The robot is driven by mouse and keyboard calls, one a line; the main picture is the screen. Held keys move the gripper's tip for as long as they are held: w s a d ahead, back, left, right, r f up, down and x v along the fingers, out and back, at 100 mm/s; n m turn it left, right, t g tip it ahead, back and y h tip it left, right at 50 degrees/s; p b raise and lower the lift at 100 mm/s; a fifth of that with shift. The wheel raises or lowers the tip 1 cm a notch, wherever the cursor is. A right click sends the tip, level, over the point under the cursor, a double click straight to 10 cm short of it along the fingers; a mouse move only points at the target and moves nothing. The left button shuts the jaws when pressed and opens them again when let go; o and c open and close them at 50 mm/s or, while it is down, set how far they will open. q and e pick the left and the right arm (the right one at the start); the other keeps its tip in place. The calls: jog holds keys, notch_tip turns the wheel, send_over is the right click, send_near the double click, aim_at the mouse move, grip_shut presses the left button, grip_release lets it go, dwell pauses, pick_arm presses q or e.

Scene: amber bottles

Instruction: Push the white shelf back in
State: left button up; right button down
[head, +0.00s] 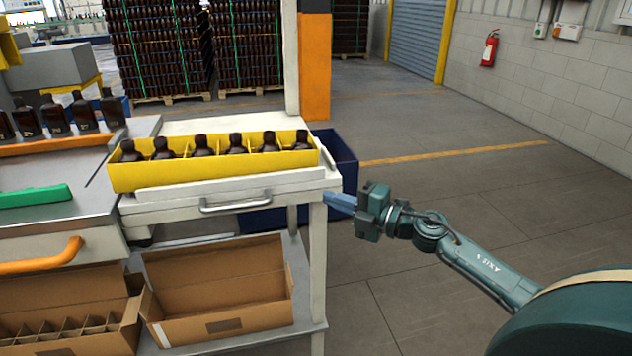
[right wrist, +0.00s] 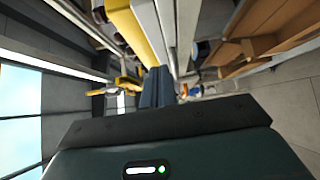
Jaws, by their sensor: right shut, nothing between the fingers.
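The white shelf (head: 225,190) sticks out at the front of the white stand, with a metal bar handle (head: 236,203) on its front. A yellow tray (head: 215,170) of several dark amber bottles stands on it. My right gripper (head: 330,198) is beside the shelf's right front corner, with its blue-grey fingers pointing left. The fingers are shut and empty; I cannot tell whether they touch the shelf. They also show in the right wrist view (right wrist: 157,88), near the yellow tray (right wrist: 131,28). My left gripper is not in view.
A cardboard box (head: 222,290) sits on the lower level below. A dark blue bin (head: 342,165) stands behind the stand's right side. A metal worktop (head: 60,200) with bottles adjoins on the left. The floor to the right is clear.

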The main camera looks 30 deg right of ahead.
aim_at(299, 179)
jog(key=w, duration=0.3)
jog(key=w+a, duration=0.1)
jog(key=w, duration=0.2)
jog(key=shift+w+a, duration=0.1)
jog(key=shift+w, duration=0.6)
